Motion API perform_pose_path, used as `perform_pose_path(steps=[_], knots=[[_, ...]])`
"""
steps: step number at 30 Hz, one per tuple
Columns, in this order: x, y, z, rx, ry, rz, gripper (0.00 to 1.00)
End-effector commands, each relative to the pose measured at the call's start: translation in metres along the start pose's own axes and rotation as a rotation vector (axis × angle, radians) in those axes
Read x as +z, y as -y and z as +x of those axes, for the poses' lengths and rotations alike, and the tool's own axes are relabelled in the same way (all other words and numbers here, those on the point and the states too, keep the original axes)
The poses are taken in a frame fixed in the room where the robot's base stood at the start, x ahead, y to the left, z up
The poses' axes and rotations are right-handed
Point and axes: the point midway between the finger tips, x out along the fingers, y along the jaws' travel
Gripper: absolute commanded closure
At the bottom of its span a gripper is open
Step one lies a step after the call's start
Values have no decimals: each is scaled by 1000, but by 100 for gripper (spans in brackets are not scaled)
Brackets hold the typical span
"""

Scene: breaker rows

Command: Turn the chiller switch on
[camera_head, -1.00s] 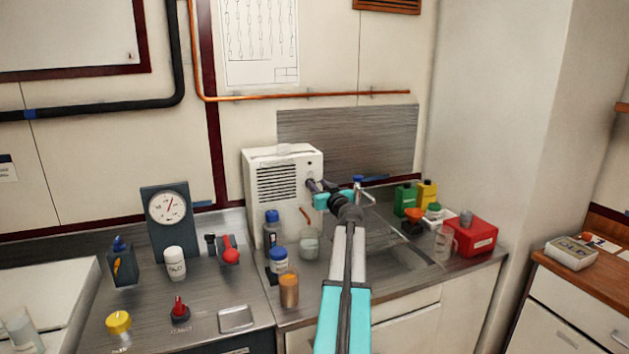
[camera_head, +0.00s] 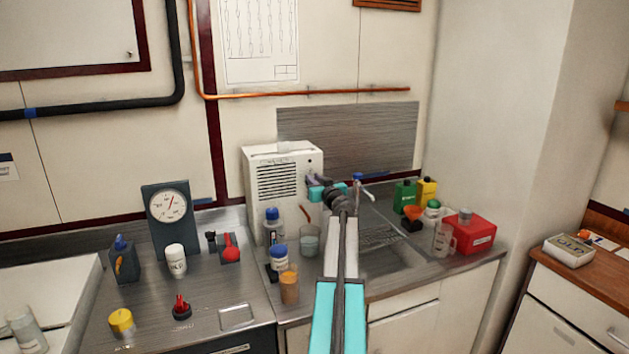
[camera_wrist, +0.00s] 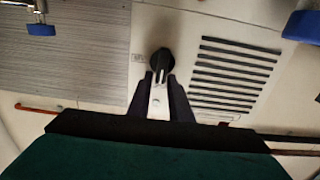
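The chiller appears to be the white box (camera_head: 260,158) with dark vent slots at the back of the counter; its label is too small to read. Its switch is a round black knob (camera_wrist: 162,58) on the front, seen in the wrist view beside the vents. My gripper (camera_wrist: 161,76) points at this front, with its dark fingertips at the knob's near edge. A pale strip of the box shows between the fingers, so they stand apart. Whether they touch the knob I cannot tell. In the head view my gripper (camera_head: 314,183) hides the knob.
A sink with a tap (camera_head: 366,190) lies right of the box. Blue-capped bottles (camera_head: 279,258), a glass beaker (camera_head: 309,240) and an orange-brown jar (camera_head: 289,285) stand close in front of the box. A red container (camera_head: 470,235) stands farther right.

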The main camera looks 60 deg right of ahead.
Motion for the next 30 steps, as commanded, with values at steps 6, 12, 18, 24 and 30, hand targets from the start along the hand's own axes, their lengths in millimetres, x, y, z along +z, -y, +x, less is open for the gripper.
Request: perform_pose_path(steps=[6,12,18,24,30], knots=[[0,0,0,0,0,0,100],[0,0,0,0,0,9,100],[1,-2,0,1,-1,47,100],[3,-4,0,1,-1,128,100],[4,-7,0,1,-2,243,100]])
